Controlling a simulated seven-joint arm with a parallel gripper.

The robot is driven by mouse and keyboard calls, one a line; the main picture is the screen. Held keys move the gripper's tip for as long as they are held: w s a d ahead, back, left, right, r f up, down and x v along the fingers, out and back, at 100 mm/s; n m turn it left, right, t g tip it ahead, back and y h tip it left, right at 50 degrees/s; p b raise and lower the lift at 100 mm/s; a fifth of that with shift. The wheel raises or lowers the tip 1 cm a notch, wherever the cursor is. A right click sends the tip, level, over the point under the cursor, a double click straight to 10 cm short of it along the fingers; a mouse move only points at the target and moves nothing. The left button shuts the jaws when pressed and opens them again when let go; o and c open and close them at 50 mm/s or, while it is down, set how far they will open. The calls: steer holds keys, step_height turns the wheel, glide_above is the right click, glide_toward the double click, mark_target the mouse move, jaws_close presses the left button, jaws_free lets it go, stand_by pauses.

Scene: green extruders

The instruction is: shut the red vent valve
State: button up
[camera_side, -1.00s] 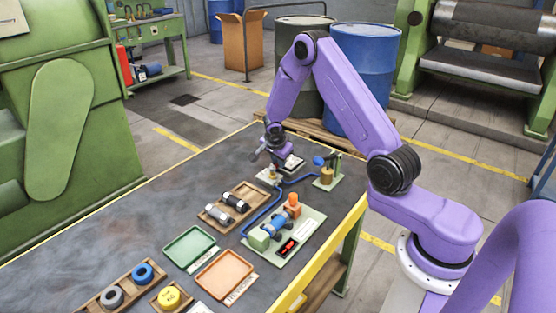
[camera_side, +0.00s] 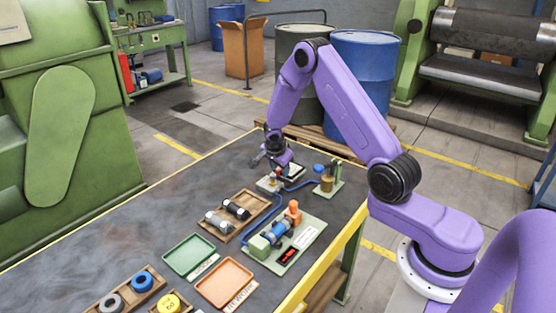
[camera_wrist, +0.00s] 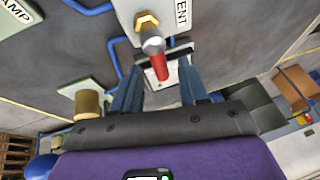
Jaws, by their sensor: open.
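The vent valve has a red-tipped lever (camera_wrist: 160,66) on a grey body with a brass fitting, mounted on a white block (camera_wrist: 128,12) marked with a label ending in "ENT". In the wrist view the red lever points down the picture, between my gripper's two fingers (camera_wrist: 160,88). The fingers are apart and the lever is not visibly gripped; I cannot tell whether either finger touches it. In the side view my gripper (camera_side: 264,160) is low over the far end of the bench, beside the small vent block (camera_side: 268,184). The wrist partly hides the area behind it.
A blue hose (camera_side: 262,218) runs from the vent block to a green clamp fixture (camera_side: 309,232). A brass cylinder on a green plate (camera_side: 327,184) stands close on the right. A wooden tray (camera_side: 211,232) with dark and grey cylinders lies nearer. The bench's left side is clear.

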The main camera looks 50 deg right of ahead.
steer(key=v, duration=1.7)
steer(key=shift+r, duration=0.1)
